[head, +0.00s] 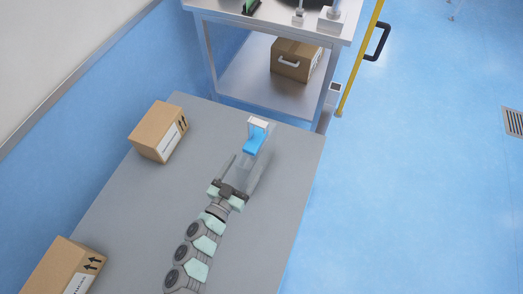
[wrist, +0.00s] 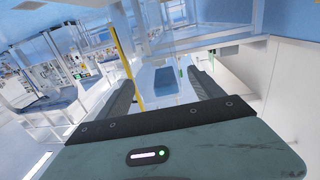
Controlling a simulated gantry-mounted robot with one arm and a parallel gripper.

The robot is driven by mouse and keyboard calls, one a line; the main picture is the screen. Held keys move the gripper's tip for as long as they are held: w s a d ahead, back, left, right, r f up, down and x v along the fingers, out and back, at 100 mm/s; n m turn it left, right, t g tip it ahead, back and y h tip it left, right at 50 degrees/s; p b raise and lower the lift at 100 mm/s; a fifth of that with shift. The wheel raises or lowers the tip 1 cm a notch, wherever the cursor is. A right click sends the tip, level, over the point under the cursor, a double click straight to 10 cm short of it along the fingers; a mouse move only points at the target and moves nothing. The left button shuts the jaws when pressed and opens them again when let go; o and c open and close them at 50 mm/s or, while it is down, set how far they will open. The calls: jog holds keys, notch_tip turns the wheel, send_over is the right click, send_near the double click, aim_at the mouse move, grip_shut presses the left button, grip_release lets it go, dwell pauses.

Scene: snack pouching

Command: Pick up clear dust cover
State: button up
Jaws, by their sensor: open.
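The clear dust cover (head: 264,171) is a see-through box shape on the grey table, just right of my gripper in the head view. Its edges are faint, and clear panels (wrist: 222,42) show across the top of the wrist view. My gripper (head: 242,163) is low over the table with its fingers apart, pointing toward the back. In the wrist view both dark fingers of my gripper (wrist: 163,82) show with a gap between them. The right finger overlaps the cover in the head view; whether they touch I cannot tell.
A blue and white stand (head: 255,138) is just beyond my gripper. A cardboard box (head: 156,130) stands at the table's left edge, another (head: 62,268) at the lower left. The grey table (head: 290,165) is bare to the right. A metal shelf unit (head: 240,88) stands behind.

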aim_at(244, 182)
jog(key=f+b, duration=0.1)
jog(key=f, duration=0.1)
jog(key=f+b, duration=0.1)
jog(key=f, duration=0.5)
jog(key=shift+s+a+b, duration=0.3)
jog(key=shift+s+b, duration=0.1)
jog(key=shift+w+d+f, duration=0.15)
jog(key=shift+d+f, duration=0.05)
jog(key=b+x, duration=0.2)
jog(key=x, duration=0.5)
jog(key=shift+r, duration=0.15)
jog(key=shift+a, duration=0.1)
jog(key=shift+c, duration=0.4)
grip_shut()
